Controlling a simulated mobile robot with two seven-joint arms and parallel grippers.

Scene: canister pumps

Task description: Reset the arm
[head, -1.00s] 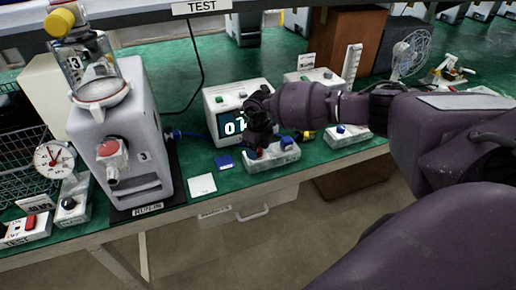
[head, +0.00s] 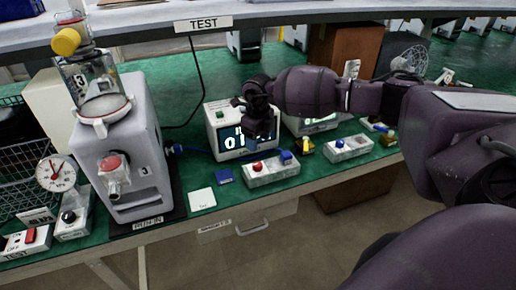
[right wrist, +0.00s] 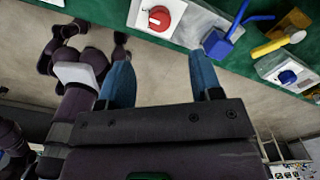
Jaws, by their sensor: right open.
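My right arm reaches in from the right in the head view. Its dark gripper (head: 258,132) is above the bench, in front of a white box with a lit display (head: 226,140). A white control box (head: 262,176) with a red knob (head: 258,167) and a blue switch lies just below the gripper, apart from it. In the right wrist view my right gripper (right wrist: 162,78) shows two blue fingers, spread apart with nothing between them. The red knob (right wrist: 161,17) and the blue lever (right wrist: 230,36) show beyond the fingertips. My left gripper is not visible.
A grey pump machine (head: 122,140) with a glass canister stands at left. A round gauge (head: 57,172) is beside it. A second control box (head: 348,148) sits at right. A shelf edge (head: 150,17) with a TEST sign runs above. Floor lies open in front.

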